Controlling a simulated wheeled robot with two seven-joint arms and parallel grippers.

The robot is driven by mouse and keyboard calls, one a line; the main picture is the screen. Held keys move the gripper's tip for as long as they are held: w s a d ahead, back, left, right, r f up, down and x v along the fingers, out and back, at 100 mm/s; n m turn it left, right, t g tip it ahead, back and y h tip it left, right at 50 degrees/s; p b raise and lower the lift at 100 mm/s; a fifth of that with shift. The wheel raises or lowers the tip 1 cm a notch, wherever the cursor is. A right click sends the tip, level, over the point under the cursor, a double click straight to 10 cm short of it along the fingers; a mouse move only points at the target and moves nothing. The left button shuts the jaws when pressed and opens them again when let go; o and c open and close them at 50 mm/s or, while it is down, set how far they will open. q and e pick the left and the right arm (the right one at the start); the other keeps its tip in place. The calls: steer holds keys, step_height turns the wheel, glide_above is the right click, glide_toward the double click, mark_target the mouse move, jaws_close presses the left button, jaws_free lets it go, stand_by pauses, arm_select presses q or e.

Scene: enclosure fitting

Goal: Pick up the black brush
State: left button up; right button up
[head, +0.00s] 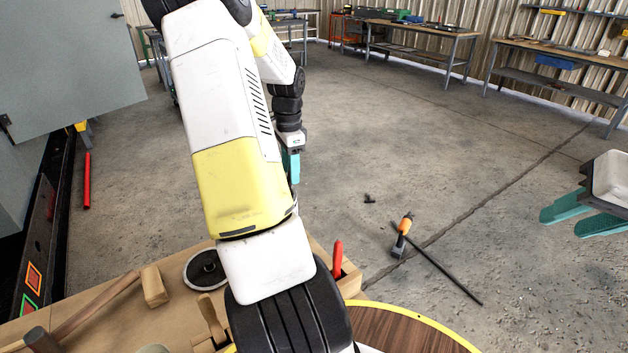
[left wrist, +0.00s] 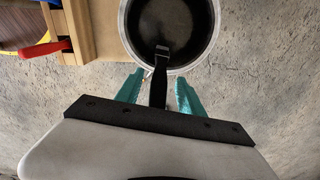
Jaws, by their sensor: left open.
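The black brush (left wrist: 158,85) shows in the left wrist view. Its dark handle reaches over the rim of a dark round container (left wrist: 126,38) and lies between my left gripper's teal fingers. My left gripper (left wrist: 159,95) is open around the handle; I see gaps on both sides. The brush's far end shows against the dark inside of the container. In the head view my left gripper (head: 291,165) is partly hidden by my arm, and I cannot make out the brush there. My right gripper (head: 574,216) is at the right edge, fingers apart and empty.
An orange-and-black tool (head: 402,236) and a black rod (head: 450,275) lie on the floor. Workbenches (head: 417,35) line the far wall; mid floor is mostly clear.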

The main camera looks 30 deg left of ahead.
arm_select(q)
steer(key=shift+f, duration=1.3)
jaws_close()
